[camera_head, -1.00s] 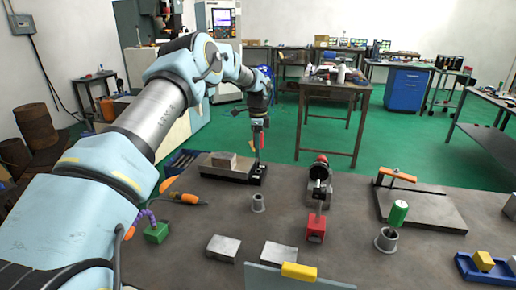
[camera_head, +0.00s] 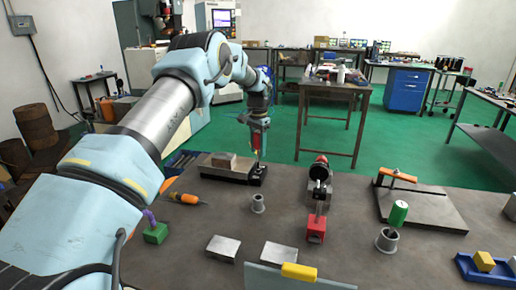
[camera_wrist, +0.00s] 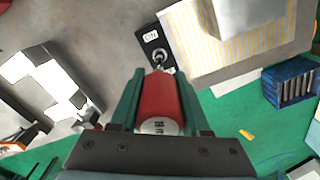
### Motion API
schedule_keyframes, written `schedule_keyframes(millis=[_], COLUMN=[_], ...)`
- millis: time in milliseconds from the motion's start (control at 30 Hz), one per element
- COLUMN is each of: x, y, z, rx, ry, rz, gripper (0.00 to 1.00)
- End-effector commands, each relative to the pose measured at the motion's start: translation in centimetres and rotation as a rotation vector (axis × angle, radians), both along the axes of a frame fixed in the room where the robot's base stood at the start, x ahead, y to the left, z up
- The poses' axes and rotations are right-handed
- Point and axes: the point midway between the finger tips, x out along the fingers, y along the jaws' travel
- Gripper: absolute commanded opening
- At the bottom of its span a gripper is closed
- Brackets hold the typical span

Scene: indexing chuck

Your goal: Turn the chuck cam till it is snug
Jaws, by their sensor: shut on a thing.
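The chuck (camera_head: 222,179) is a low plate at the back left of the bench, with a grey block (camera_head: 223,159) on top. At its right end is a small black cam housing (camera_head: 258,179); in the wrist view the housing (camera_wrist: 150,38) carries an "ON" label and a metal stud (camera_wrist: 157,60). My gripper (camera_head: 258,141) is above the housing. In the wrist view its fingers (camera_wrist: 157,100) are shut on a red handle (camera_wrist: 160,97), whose far end meets the stud. Whether the cam is snug cannot be told.
Right of the chuck stands a black round-faced fixture (camera_head: 320,174) with a red knob. A metal bushing (camera_head: 258,203), an orange-handled tool (camera_head: 185,198) and flat metal blocks (camera_head: 223,248) lie nearer.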

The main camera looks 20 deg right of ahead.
Motion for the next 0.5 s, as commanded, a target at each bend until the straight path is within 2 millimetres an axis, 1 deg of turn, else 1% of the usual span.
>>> schedule_keyframes(millis=[67, 233, 433, 500], x=[-0.01, -0.04, -0.06, -0.11], y=[-0.03, -0.03, -0.02, -0.06], z=[0.04, 0.06, 0.05, 0.06], rx=[0.0, 0.0, 0.0, 0.0], ry=[-0.001, -0.001, -0.001, -0.001], rz=[0.041, 0.227, 0.357, 0.434], gripper=[0.0, 0.0, 0.0, 0.0])
